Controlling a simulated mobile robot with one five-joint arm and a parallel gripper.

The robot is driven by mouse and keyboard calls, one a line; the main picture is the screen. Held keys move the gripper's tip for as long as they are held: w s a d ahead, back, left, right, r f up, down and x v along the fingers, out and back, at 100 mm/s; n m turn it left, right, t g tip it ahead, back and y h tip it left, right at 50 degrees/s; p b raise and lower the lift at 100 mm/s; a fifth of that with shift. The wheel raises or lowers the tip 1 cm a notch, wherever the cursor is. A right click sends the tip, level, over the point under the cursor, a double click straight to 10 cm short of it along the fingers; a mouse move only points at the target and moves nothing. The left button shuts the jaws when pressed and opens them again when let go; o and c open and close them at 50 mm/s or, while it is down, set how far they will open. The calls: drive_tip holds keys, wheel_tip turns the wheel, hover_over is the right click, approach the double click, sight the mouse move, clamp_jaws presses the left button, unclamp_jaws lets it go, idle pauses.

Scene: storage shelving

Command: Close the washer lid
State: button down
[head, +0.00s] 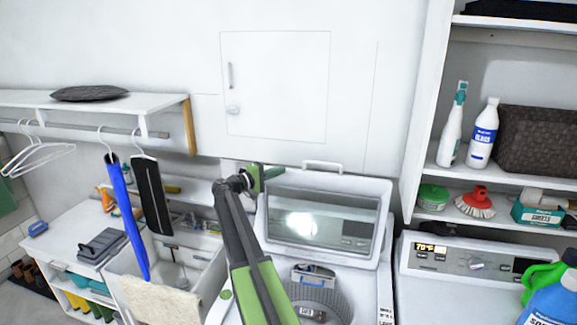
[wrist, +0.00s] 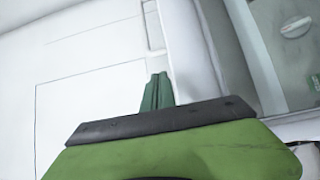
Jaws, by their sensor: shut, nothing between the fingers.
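The washer lid (head: 318,217) stands raised, its glass panel facing me, at the back of the top-loading washer (head: 379,292) in the head view. The drum below it is open. A white handle (head: 322,166) shows at the lid's top edge. My gripper (head: 272,172) is shut and empty, at the lid's upper left corner; I cannot tell if it touches the lid. In the wrist view my gripper's green fingers (wrist: 156,92) are together, with the lid's edge and glass (wrist: 275,45) to their right.
A sink (head: 170,265) with a hanging towel is at the left, below a rail with hangers and clothes (head: 152,195). A second machine (head: 480,262) with detergent bottles (head: 550,295) is at the right, under shelves. A wall cabinet (head: 275,85) is behind.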

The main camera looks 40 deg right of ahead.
drive_tip(key=d, duration=0.6)
drive_tip(key=s+d, duration=0.1)
drive_tip(key=d, duration=0.2)
drive_tip(key=shift+f, duration=0.1)
drive_tip(key=shift+s+a, duration=0.1)
